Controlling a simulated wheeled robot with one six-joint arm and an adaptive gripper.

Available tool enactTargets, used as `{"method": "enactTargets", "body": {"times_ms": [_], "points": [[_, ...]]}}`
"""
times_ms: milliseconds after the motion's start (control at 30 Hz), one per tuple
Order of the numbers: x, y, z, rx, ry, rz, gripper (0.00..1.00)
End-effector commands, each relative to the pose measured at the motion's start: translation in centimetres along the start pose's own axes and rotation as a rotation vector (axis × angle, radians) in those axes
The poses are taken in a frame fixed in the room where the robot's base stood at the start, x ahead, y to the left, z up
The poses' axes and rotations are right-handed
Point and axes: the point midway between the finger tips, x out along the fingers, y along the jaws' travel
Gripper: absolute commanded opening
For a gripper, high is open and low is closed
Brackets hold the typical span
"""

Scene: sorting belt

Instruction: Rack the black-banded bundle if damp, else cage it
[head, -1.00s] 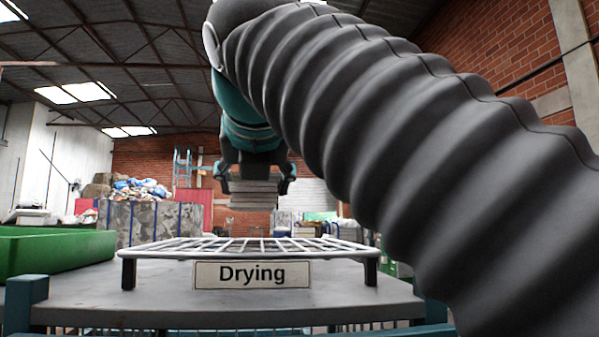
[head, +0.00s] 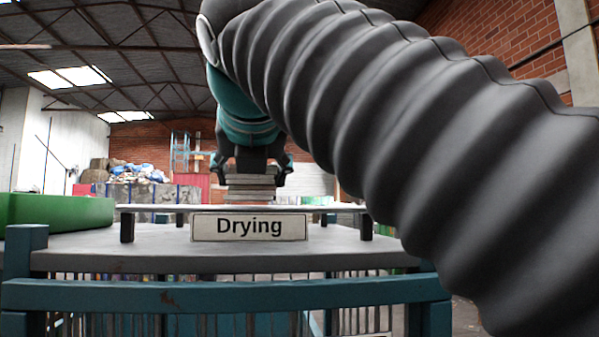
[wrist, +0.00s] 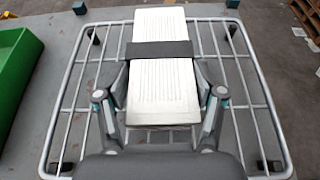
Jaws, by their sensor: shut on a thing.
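The black-banded bundle (wrist: 161,85) is a stack of pale sheets with a dark band across it. My gripper (wrist: 160,105) is shut on its sides and holds it over the wire drying rack (wrist: 247,88). In the head view the bundle (head: 250,186) shows as a layered stack between the fingers of my gripper (head: 250,178), level and just above or at the rack (head: 335,209). I cannot tell whether it touches the wires. The rack bears a "Drying" sign (head: 249,227). I see no clear sign of damp on the bundle.
The rack stands on short black legs on a grey top (head: 90,250) with a teal frame (head: 200,298). A green tray (head: 60,211) lies to the left. Heaped waste (head: 135,172) is at the back. My ribbed arm cover hides much of the right side.

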Motion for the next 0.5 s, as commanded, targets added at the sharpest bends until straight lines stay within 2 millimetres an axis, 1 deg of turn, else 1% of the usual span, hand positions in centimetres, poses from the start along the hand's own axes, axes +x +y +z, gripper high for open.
{"method": "enactTargets", "body": {"times_ms": [500], "points": [[0.2,-0.01,-0.52,0.0,0.0,0.0,0.21]]}}
